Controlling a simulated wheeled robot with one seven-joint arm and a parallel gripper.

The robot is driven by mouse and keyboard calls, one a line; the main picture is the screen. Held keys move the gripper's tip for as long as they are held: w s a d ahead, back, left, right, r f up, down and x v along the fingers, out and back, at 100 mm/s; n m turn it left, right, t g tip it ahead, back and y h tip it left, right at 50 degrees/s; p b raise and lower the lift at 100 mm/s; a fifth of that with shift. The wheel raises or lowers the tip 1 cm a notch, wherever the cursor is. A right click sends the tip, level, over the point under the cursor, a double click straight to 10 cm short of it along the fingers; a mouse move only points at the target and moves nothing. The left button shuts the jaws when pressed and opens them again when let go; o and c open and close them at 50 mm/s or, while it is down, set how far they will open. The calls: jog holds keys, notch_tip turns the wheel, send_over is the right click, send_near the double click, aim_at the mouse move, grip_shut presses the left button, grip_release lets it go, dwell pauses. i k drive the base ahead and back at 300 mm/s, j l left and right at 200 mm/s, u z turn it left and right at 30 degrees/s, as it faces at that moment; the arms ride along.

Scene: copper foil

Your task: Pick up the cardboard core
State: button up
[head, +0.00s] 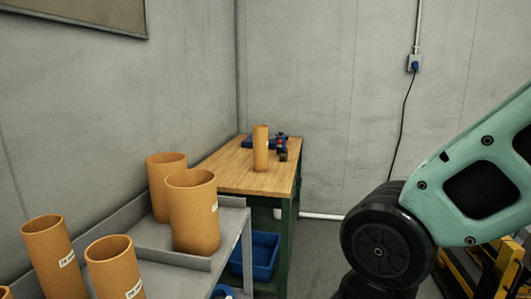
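Several orange-brown cardboard cores are in the head view. One slim core (261,148) stands upright on the wooden workbench. A wide core (194,215) with a white label stands on the grey shelf, in front of another core (161,180). Two more cores stand at the lower left, one (50,255) farther left and one (113,270) nearer the middle; both have labels and their lower parts are cut off. I cannot tell which core the task means. My arm's green link shows at the right; my gripper is out of view.
The wooden workbench (228,172) stands in the corner with small blue and dark items (282,147) at its back. A blue bin (258,256) sits under it. The grey shelf (150,238) fills the lower left. Yellow metal parts (498,265) show at lower right.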

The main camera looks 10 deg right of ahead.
aim_at(260, 132)
jog(key=i+l+z, duration=0.45)
jog(key=i+z, duration=0.15)
jog(key=i, duration=0.25)
jog(key=i+l+z, duration=0.15)
jog(key=i, duration=0.6)
jog(key=i+z, duration=0.15)
jog(key=i, duration=0.6)
jog(key=i+l+u, duration=0.1)
jog(key=i+u, duration=0.35)
jog(key=i+l+u, duration=0.2)
jog(key=u, duration=0.25)
jog(key=i+l+u, duration=0.3)
jog(key=u, duration=0.2)
jog(key=i+l+u, duration=0.25)
jog(key=l+u, duration=0.2)
jog(key=i+l+u, duration=0.15)
jog(key=l+u, duration=1.2)
jog(key=l, duration=0.2)
